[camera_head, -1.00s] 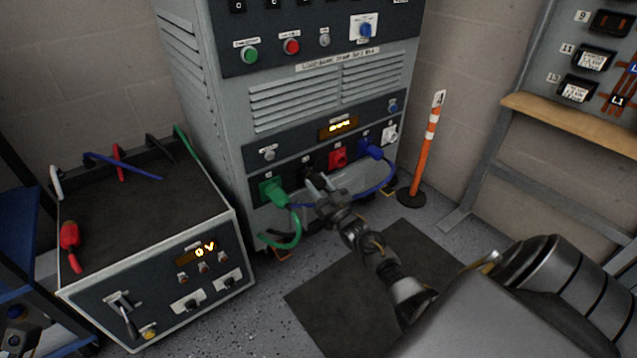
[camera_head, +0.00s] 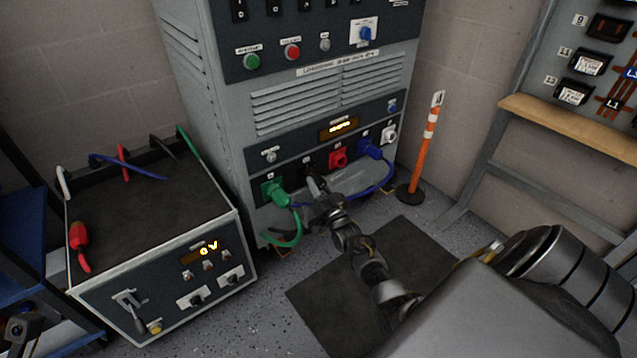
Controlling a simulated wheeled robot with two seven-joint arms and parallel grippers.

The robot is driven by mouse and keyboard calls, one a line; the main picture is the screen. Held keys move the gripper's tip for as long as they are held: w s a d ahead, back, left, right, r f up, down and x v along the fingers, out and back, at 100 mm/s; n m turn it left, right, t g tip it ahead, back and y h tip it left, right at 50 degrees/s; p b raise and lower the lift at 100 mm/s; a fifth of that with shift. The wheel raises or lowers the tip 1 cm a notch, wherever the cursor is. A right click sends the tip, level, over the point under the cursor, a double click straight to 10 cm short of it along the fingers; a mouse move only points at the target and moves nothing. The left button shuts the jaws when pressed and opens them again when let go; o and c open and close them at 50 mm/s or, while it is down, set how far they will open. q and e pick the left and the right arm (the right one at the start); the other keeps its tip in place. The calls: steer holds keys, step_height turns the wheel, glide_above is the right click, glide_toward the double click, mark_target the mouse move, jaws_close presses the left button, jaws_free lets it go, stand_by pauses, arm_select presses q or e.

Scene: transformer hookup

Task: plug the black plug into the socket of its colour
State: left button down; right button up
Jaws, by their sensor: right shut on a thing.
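My right gripper (camera_head: 317,187) is at the lower panel of the grey cabinet, between the green plug and the red socket. It is shut on the black plug (camera_head: 311,170), a small dark shape at its fingertips, mostly hidden by the fingers. The plug is at the black socket's place in the row; whether it is seated I cannot tell. The green plug (camera_head: 277,194) is in the left socket and the blue plug (camera_head: 370,149) is in a socket to the right. The red socket (camera_head: 338,158) looks empty.
The grey cabinet (camera_head: 320,100) stands in the middle. A low test box (camera_head: 160,220) at left carries a red plug (camera_head: 79,236) and several cable ends. An orange-white post (camera_head: 425,150) stands right of the cabinet. Green and blue cables hang near my right gripper.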

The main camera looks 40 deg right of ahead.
mark_target(329, 192)
steer(key=shift+r+m, duration=0.1)
steer(key=shift+m, duration=0.4)
steer(key=o, duration=1.2)
steer(key=shift+s+p, duration=0.15)
steer(key=shift+p, duration=0.15)
steer(key=shift+s+p, duration=0.5)
steer(key=shift+s, duration=0.15)
steer(key=shift+s+a+p, duration=0.1)
steer(key=shift+s+p, duration=0.75)
steer(key=shift+s, duration=0.85)
steer(key=p+v, duration=0.1)
steer(key=v, duration=1)
steer(key=shift+a+p, duration=0.1)
steer(key=shift+p, duration=0.3)
